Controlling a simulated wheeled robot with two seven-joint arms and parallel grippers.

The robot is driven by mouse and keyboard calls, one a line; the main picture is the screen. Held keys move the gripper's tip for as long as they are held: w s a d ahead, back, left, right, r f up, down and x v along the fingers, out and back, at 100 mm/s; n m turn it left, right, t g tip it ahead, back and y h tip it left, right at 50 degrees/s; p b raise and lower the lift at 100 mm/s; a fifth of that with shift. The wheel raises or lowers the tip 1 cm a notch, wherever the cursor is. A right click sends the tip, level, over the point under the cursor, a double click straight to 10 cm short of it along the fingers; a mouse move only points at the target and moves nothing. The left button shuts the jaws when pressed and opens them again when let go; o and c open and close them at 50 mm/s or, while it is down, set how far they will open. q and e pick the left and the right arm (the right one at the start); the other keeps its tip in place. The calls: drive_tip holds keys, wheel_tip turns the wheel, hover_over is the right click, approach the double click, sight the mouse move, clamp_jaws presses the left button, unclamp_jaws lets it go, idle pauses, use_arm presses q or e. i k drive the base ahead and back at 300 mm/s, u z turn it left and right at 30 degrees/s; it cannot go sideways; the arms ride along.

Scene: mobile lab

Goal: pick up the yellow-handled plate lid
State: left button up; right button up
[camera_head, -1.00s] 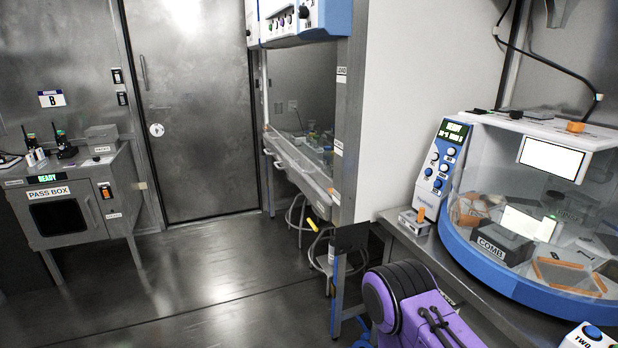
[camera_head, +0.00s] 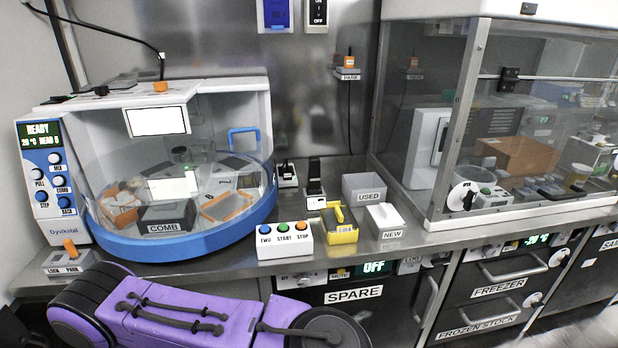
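A small yellow item with a raised yellow handle-like part (camera_head: 340,224) sits on the steel counter, between the button box and the NEW box. It is too small to tell whether it is the plate lid or a holder. No other yellow handle shows clearly. Neither of my grippers is in view. A purple arm link of mine with black round joints crosses the lower left, below the counter edge.
The three-button box (camera_head: 285,240), the NEW box (camera_head: 384,221) and the grey USED bin (camera_head: 364,187) stand around the yellow item. The blue-rimmed domed machine (camera_head: 185,246) is at left. A glass cabinet (camera_head: 414,120) is at right. Drawers (camera_head: 494,290) lie below.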

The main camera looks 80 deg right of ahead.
sight(332, 218)
drive_tip(key=z, duration=2.75)
